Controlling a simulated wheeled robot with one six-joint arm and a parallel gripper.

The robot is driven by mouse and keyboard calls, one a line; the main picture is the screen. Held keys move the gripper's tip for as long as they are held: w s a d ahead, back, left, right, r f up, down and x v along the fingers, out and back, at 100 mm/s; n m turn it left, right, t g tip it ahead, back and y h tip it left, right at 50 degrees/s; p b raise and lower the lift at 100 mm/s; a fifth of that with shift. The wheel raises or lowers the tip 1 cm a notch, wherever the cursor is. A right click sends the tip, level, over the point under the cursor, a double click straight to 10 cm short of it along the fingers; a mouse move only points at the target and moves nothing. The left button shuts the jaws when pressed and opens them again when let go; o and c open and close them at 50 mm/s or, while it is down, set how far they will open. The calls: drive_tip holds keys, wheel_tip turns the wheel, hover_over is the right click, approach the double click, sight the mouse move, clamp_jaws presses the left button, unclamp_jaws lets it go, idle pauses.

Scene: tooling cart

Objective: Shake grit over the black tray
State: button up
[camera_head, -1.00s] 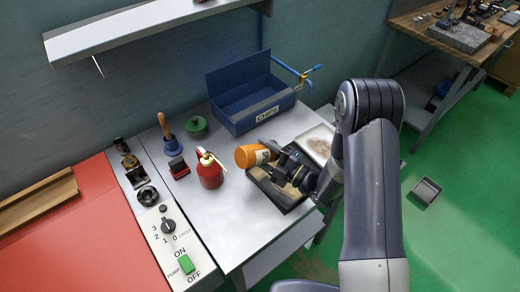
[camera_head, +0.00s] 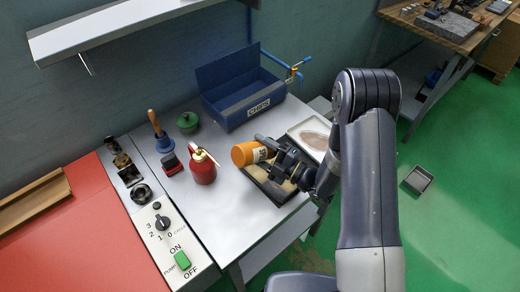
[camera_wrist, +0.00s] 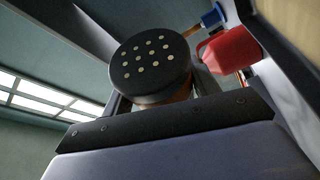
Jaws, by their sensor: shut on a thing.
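My gripper (camera_head: 273,151) is shut on an orange shaker (camera_head: 249,153), which lies tilted on its side above the black tray (camera_head: 274,197). The shaker has a pale label and a black cap (camera_wrist: 150,66) with several pale holes, seen close up in the wrist view. The cap end is hidden behind my gripper in the head view. The black tray stands at the table's right front edge and holds brownish material, partly covered by my gripper. I cannot make out any falling grit.
A red oil can (camera_head: 203,170) stands left of the tray. A blue CHIPS bin (camera_head: 233,112) is behind. A white tray (camera_head: 295,131) with brown material lies behind my gripper.

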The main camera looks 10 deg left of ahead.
sight(267, 157)
drive_tip(key=shift+s+d, duration=0.65)
drive_tip(key=shift+d, duration=0.3)
drive_tip(key=shift+s+d, duration=0.65)
drive_tip(key=shift+d, duration=0.25)
drive_tip(key=s+d, duration=0.1)
drive_tip(key=d, duration=0.1)
drive_tip(key=s+d, duration=0.1)
drive_tip(key=shift+s+d, duration=0.3)
drive_tip(key=shift+d, duration=0.1)
idle(0.5)
drive_tip(key=shift+s+a, duration=0.1)
idle(0.7)
drive_tip(key=shift+s+a, duration=0.6)
drive_tip(key=shift+s, duration=0.25)
drive_tip(key=shift+s+a, duration=0.55)
drive_tip(key=shift+s, duration=0.3)
drive_tip(key=shift+a, duration=0.1)
